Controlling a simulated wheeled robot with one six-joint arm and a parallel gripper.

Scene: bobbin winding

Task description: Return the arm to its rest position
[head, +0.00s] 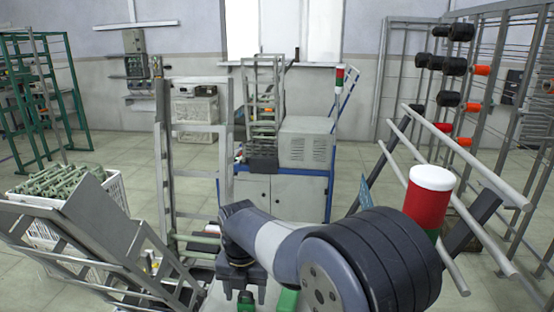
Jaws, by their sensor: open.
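My gripper (243,290) is at the bottom centre of the head view and points down. Its two dark fingers are apart, so it is open. A green piece (245,301) shows just below and between the fingers; I cannot tell whether they touch it. My arm (275,245) reaches in from the lower right, with its large dark joint close to the camera. It hides part of the area below.
A white crate (117,190) of green bobbins stands at the left behind a tilted metal frame (75,247). A blue-framed machine cabinet (300,192) stands behind my gripper. A rack with black and orange spools (480,70) is at the right. Tiled floor (115,150) shows between.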

